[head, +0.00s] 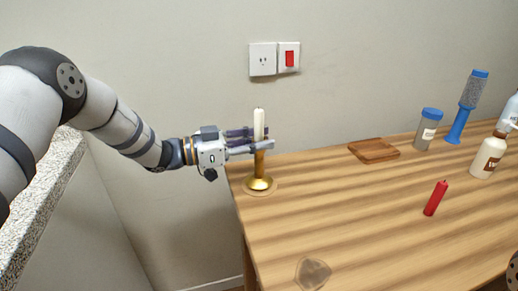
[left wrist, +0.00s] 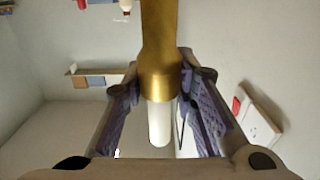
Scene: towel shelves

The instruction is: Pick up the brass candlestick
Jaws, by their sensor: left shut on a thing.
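The brass candlestick (head: 260,182) stands upright near the left end of the wooden table, with a white candle (head: 259,122) in its top. My left gripper (head: 262,146) comes in level from the left and is shut on the candlestick's upper part, just below the candle. In the left wrist view, the brass stem (left wrist: 160,40) and the white candle (left wrist: 160,122) are between the two purple-padded fingers (left wrist: 163,110). The base looks to be on or just at the tabletop; I cannot tell whether there is a gap.
The striped wooden table (head: 350,225) has a wooden board (head: 373,150), a red candle (head: 435,198), a blue-lidded jar (head: 427,130), a blue hourglass-like item (head: 465,105), a cream bottle (head: 488,155) and a clear disc (head: 312,273). A wall socket (head: 263,59) is behind.

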